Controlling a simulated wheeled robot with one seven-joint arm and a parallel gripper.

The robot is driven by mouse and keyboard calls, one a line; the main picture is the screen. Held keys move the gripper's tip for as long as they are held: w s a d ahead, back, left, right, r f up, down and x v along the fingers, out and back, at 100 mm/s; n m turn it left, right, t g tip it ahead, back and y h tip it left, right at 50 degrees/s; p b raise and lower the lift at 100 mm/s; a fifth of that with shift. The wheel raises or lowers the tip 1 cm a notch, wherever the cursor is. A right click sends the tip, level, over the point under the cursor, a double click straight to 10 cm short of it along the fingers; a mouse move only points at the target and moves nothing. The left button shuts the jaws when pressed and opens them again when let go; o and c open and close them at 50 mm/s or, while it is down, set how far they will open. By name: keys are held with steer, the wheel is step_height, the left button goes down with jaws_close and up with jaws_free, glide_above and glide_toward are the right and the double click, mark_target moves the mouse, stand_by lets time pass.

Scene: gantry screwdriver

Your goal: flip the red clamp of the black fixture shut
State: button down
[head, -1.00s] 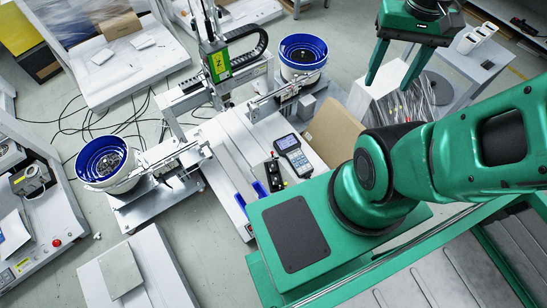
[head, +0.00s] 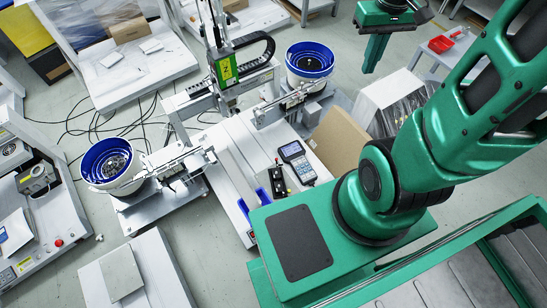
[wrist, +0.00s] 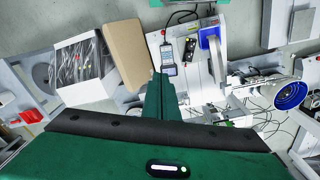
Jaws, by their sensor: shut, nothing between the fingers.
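The black fixture (head: 278,180) is small and stands on the pale machine table, left of a handheld device with a screen. My gripper (head: 372,68) is green, shut and empty, up and to the right of the fixture in the head view. In the wrist view its closed fingers (wrist: 160,78) point toward the device, apart from the fixture.
The handheld device (head: 297,162) lies close beside the fixture. Blue parts (head: 262,196) stand on its other side. A brown carton (head: 340,137) is right of the table. The screwdriver gantry (head: 226,68) and blue bowl feeders (head: 310,60) stand behind.

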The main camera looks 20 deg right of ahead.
steer(key=w+a+f+n+y, duration=0.15)
steer(key=w+f+n, duration=0.25)
steer(key=w+f, duration=0.75)
steer(key=w+a+f+n+h, duration=0.1)
steer(key=w+a+f+n, duration=0.3)
steer(key=w+f, duration=0.8)
steer(key=a+f+n+y, duration=0.1)
steer(key=a+f, duration=0.3)
steer(key=f, duration=0.8)
steer(key=s+a+f+n+t+y, duration=0.1)
steer(key=a+f+n, duration=0.2)
steer(key=f, duration=0.9)
steer(key=s+a+f+n+y, duration=0.1)
steer(key=a+f+n, duration=0.2)
steer(key=f, duration=0.9)
steer(key=shift+s+a+f, duration=0.2)
steer(key=shift+a, duration=0.75)
steer(key=x, duration=1)
steer(key=shift+s+d+r, duration=0.1)
steer(key=shift+s+d, duration=0.25)
steer(key=shift+d, duration=0.45)
steer(key=shift+s+d, duration=0.3)
steer(key=shift+d, duration=0.55)
